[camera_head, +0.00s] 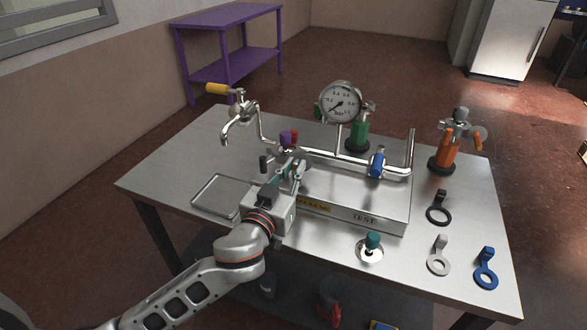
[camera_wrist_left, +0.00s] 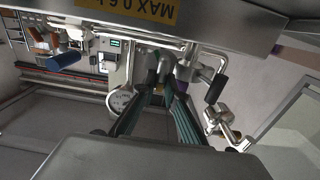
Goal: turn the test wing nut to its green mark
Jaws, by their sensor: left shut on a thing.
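My left gripper (camera_head: 294,166) reaches over the front plate of the metal rig at the middle of the table. Its fingers hide most of what they hold, which looks like the small grey metal test wing nut. In the left wrist view the teal-padded fingers of the gripper (camera_wrist_left: 164,88) close in on small grey metal parts at the pipe. The wing nut's outline and its green mark cannot be made out. My right gripper is in neither view.
A pressure gauge (camera_head: 341,103) stands behind the rig, and a blue-handled valve (camera_head: 376,165) sits to its right. A tap (camera_head: 241,115) rises at the left. A shallow tray (camera_head: 205,207), a teal knob (camera_head: 372,240) and ring-ended keys (camera_head: 438,265) lie around the rig.

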